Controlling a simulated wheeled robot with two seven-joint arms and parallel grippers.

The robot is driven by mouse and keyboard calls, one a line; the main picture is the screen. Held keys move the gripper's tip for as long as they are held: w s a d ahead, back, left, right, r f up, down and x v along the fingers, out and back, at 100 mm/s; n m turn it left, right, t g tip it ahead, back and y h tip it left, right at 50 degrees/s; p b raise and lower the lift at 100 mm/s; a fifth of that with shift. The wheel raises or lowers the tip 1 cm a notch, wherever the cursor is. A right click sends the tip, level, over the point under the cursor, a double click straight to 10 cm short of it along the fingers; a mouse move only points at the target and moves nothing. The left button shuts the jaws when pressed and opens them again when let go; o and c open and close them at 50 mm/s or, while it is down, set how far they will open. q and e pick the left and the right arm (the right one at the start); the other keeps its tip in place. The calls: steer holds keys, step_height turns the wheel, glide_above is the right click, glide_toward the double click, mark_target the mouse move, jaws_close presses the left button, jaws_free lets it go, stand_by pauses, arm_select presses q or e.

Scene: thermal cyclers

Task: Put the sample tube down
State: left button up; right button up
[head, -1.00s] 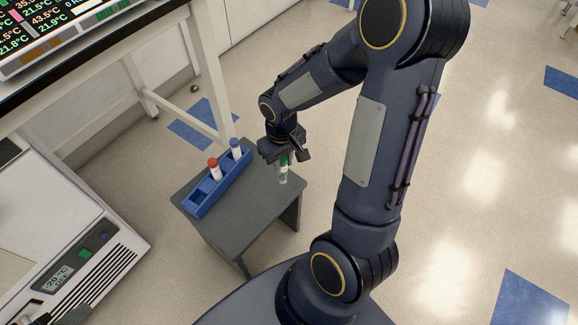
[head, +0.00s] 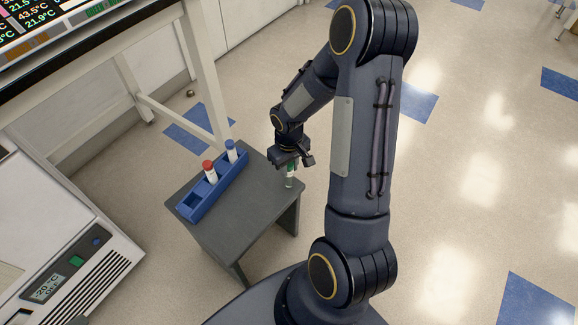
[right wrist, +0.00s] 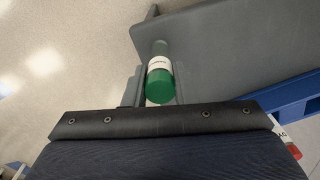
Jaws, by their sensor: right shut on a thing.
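In the right wrist view the tube (right wrist: 160,72) sits between the fingers, green cap toward the camera, with a white label. Its far end shows against the edge of the table top; I cannot tell whether it touches. My left gripper is not in view.
A blue rack (head: 207,196) on the grey table holds a red-capped tube (head: 210,173) and a blue-capped tube (head: 231,151). The table top right of the rack is bare. A white bench leg (head: 203,75) stands behind, and a thermal cycler (head: 62,262) is at left.

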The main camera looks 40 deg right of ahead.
steer(key=shift+f, duration=0.15)
steer(key=o, duration=1)
